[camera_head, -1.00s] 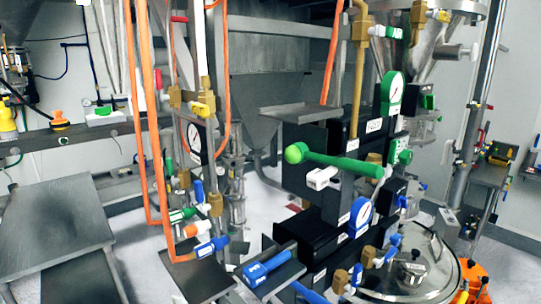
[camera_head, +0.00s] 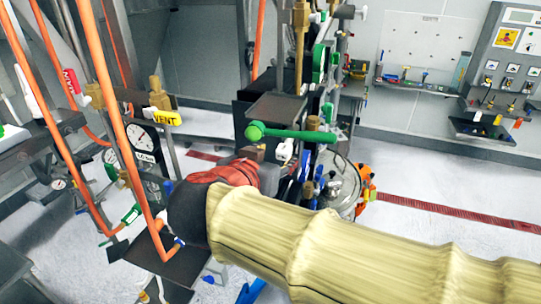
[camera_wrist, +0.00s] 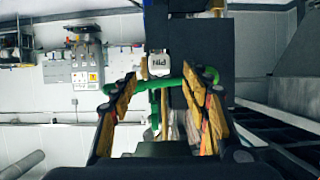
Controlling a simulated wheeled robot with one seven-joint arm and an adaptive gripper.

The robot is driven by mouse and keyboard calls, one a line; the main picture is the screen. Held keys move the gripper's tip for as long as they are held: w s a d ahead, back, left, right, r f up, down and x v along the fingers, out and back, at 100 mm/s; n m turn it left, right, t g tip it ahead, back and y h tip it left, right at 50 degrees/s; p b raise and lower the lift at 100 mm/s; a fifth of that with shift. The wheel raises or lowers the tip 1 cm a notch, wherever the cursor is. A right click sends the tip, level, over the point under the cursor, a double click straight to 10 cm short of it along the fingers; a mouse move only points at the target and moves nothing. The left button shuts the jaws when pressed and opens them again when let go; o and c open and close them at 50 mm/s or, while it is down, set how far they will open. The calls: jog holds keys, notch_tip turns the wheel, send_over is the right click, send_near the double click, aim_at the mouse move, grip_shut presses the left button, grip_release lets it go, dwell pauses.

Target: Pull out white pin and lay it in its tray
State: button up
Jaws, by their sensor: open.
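The white pin block, labelled "PIN" (camera_wrist: 159,65), shows upside down in the wrist view, between and beyond the fingertips of my gripper (camera_wrist: 160,80). My gripper is open, with its tan-padded fingers apart and nothing held. A green lever (camera_wrist: 150,85) runs across in front of the fingers, close to the pin. In the head view the white pin (camera_head: 285,151) shows just below the green lever (camera_head: 300,134), partly hidden. My wrist hides much of the space around it. I cannot tell which surface is the pin's tray; a dark flat shelf (camera_head: 277,106) lies above the lever.
Orange hoses (camera_head: 138,150), a gauge (camera_head: 143,138) and a yellow "VENT" tag (camera_head: 166,118) stand at the left. A round steel lid (camera_head: 343,185) is beyond my arm. Open floor (camera_head: 420,180) lies to the right.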

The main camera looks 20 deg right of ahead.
aim_at(282, 154)
jog(key=shift+p+x, duration=0.65)
jog(key=shift+x, duration=2.5)
jog(key=shift+c, duration=0.5)
grip_shut()
jog(key=s+a+b, duration=0.3)
jog(key=s+b, duration=0.2)
jog(key=b, duration=0.1)
jog(key=shift+a+b, duration=0.3)
dwell(0.4)
jog(key=shift+s+a+b, duration=0.85)
jog(key=shift+s+b, duration=0.3)
jog(key=shift+s, duration=0.05)
dwell(0.5)
jog(key=shift+s+a+b, duration=0.85)
jog(key=shift+s+b, duration=0.1)
jog(key=shift+s, duration=0.25)
jog(key=shift+s+a+b, duration=0.85)
jog(key=shift+s+b, duration=0.05)
jog(key=shift+s, duration=0.3)
